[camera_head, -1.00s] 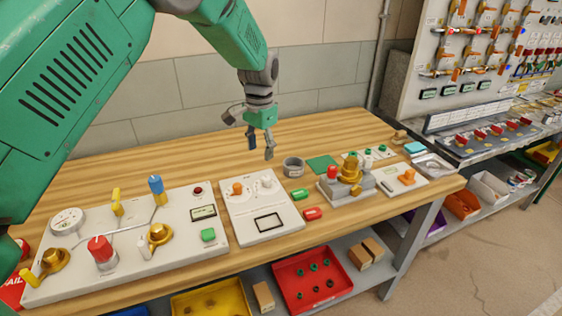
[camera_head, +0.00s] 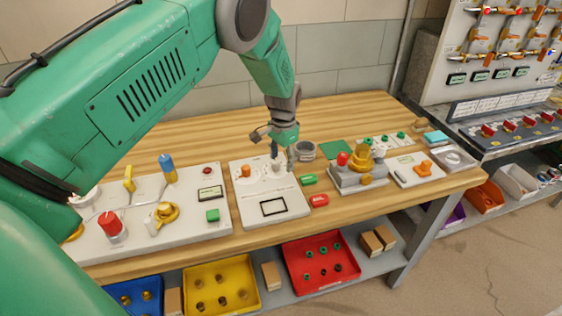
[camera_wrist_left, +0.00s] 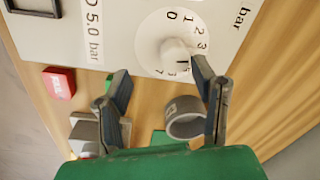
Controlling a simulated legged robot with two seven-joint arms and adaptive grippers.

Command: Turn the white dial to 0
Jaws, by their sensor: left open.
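The white dial (camera_wrist_left: 172,50) is a pale round knob on a numbered scale, set in a white panel (camera_wrist_left: 115,25). The digits 0, 1, 2 and 3 show above the knob in the left wrist view. I cannot tell which number the knob points to. In the head view the dial (camera_head: 276,166) is partly hidden behind my left gripper (camera_head: 283,153). My left gripper (camera_wrist_left: 160,78) is open and empty, close to the dial. In the wrist view its right fingertip overlaps the knob's edge; I cannot tell if they touch. My right gripper is not in view.
A grey ring (camera_head: 305,150) stands right of the dial panel. A green block (camera_head: 308,179) and a red block (camera_head: 319,200) lie by its right edge. A panel with levers and knobs (camera_head: 150,225) is on the left, a brass valve (camera_head: 361,160) on the right.

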